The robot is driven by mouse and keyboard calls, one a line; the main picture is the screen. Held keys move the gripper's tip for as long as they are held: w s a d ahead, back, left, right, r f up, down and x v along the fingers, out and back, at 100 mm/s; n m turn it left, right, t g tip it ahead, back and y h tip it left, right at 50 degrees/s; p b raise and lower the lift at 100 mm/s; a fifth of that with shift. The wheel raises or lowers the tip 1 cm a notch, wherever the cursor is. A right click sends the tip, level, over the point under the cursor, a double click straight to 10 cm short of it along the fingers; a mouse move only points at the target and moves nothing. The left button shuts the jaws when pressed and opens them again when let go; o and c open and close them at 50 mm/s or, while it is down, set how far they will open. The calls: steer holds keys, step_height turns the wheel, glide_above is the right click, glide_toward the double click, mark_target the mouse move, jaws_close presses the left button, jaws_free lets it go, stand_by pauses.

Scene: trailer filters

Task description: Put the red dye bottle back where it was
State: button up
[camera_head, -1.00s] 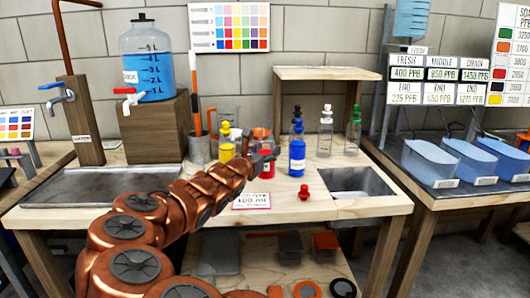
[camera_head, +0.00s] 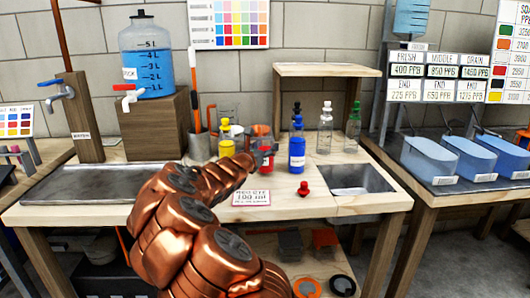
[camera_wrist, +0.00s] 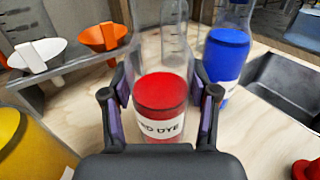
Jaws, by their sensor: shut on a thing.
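The red dye bottle (camera_wrist: 162,100) stands upright between the two fingers of my gripper (camera_wrist: 160,105) in the wrist view, its label facing the camera. In the head view the red dye bottle (camera_head: 264,160) is on the wooden worktop, partly hidden by my gripper (camera_head: 250,160). My gripper is shut on it. Whether its base touches the worktop is hard to tell. A red stopper (camera_head: 304,189) lies on the worktop to the right, and it shows at the lower right of the wrist view (camera_wrist: 306,170).
The blue bottle (camera_head: 297,150) stands close on the right, the yellow bottle (camera_head: 227,142) on the left. Behind are orange and white funnels (camera_wrist: 103,37) on a holder. A sink (camera_head: 355,180) lies right; a card (camera_head: 251,198) lies in front.

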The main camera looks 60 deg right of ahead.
steer(key=shift+f, duration=0.4)
steer(key=shift+f, duration=0.15)
steer(key=o, duration=1.5)
steer(key=shift+a, duration=0.15)
steer(key=shift+s+a+p, duration=0.1)
steer(key=shift+s+a, duration=0.1)
steer(key=shift+a, duration=1.75)
steer(key=shift+s+a+p, duration=0.1)
steer(key=shift+s+a, duration=0.15)
steer(key=shift+a, duration=1.65)
steer(key=shift+s+a+p, duration=0.1)
steer(key=shift+s+a, duration=0.1)
steer(key=shift+a, duration=1.75)
